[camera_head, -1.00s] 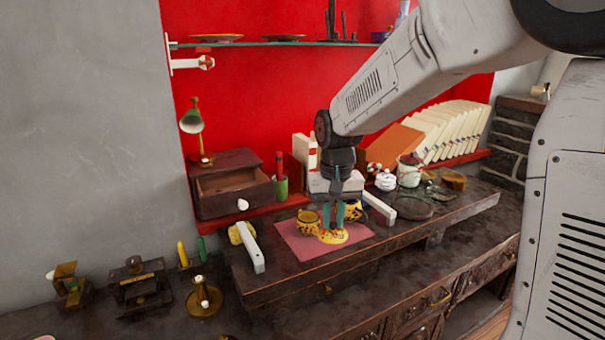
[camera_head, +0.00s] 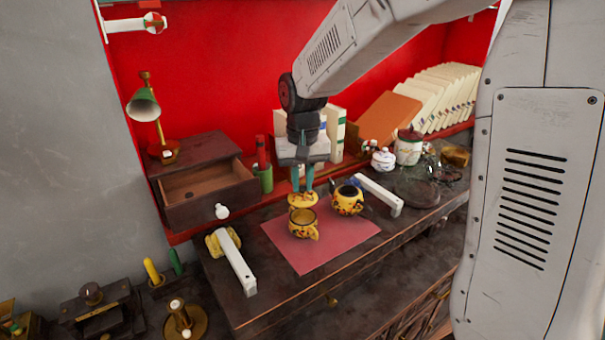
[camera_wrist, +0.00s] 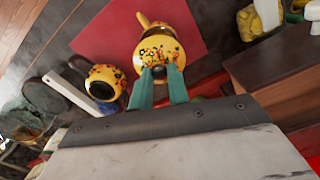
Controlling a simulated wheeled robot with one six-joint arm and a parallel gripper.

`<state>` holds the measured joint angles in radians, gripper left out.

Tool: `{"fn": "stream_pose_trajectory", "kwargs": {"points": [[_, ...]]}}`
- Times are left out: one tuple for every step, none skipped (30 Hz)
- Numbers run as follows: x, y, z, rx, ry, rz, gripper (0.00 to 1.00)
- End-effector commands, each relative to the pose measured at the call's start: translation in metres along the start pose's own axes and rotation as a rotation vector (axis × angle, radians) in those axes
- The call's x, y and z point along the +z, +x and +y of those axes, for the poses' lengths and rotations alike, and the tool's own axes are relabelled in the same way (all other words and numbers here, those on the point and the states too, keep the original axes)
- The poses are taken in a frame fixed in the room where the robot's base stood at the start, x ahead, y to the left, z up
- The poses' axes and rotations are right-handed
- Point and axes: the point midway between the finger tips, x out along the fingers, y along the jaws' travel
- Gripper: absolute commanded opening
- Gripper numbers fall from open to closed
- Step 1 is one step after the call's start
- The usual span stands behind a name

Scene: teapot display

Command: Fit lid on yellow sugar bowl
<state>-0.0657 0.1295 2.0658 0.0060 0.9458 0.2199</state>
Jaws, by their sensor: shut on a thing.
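My gripper (camera_head: 303,189) points down and is shut on a yellow, flower-patterned lid (camera_head: 303,200). In the wrist view the lid (camera_wrist: 158,52) sits at the fingertips (camera_wrist: 160,72). An open yellow bowl (camera_head: 302,222) with one side handle stands upright on the red mat. The lid appears just behind or above its far rim, and their exact gap is unclear. In the wrist view the lid covers part of this bowl (camera_wrist: 153,26). A yellow pot (camera_head: 347,200) with a dark opening stands to its right, also in the wrist view (camera_wrist: 103,83).
The red mat (camera_head: 325,252) has free room in front. White bars flank it at left (camera_head: 237,265) and right (camera_head: 380,195). A wooden box with an open drawer (camera_head: 212,196) and a green cup (camera_head: 264,178) stand behind left. White jars (camera_head: 383,159) stand behind right.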

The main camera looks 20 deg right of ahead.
Motion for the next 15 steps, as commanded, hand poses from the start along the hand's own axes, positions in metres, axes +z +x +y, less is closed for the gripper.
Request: {"fn": "stream_pose_trajectory", "kwargs": {"points": [[0.000, 0.004, 0.000, 0.000, 0.000, -0.001, 0.00], [0.000, 0.007, 0.000, 0.000, 0.000, 0.000, 0.00], [0.000, 0.010, 0.000, 0.000, 0.000, -0.001, 0.00], [0.000, 0.012, 0.000, 0.000, 0.000, -0.001, 0.00], [0.000, 0.015, 0.000, 0.000, 0.000, -0.001, 0.00], [0.000, 0.018, 0.001, 0.000, 0.001, 0.000, 0.00], [0.000, 0.021, 0.001, 0.000, 0.001, -0.001, 0.00], [0.000, 0.023, 0.001, 0.000, 0.001, -0.001, 0.00], [0.000, 0.026, 0.001, 0.000, 0.002, -0.002, 0.00], [0.000, 0.028, 0.001, 0.000, 0.002, -0.001, 0.00], [0.000, 0.031, 0.002, 0.000, 0.002, 0.000, 0.00], [0.000, 0.033, 0.002, 0.000, 0.002, 0.000, 0.00], [0.000, 0.035, 0.002, 0.000, 0.002, 0.000, 0.00], [0.000, 0.037, 0.003, 0.000, 0.003, 0.000, 0.00], [0.000, 0.040, 0.003, 0.000, 0.004, 0.000, 0.00]]}}
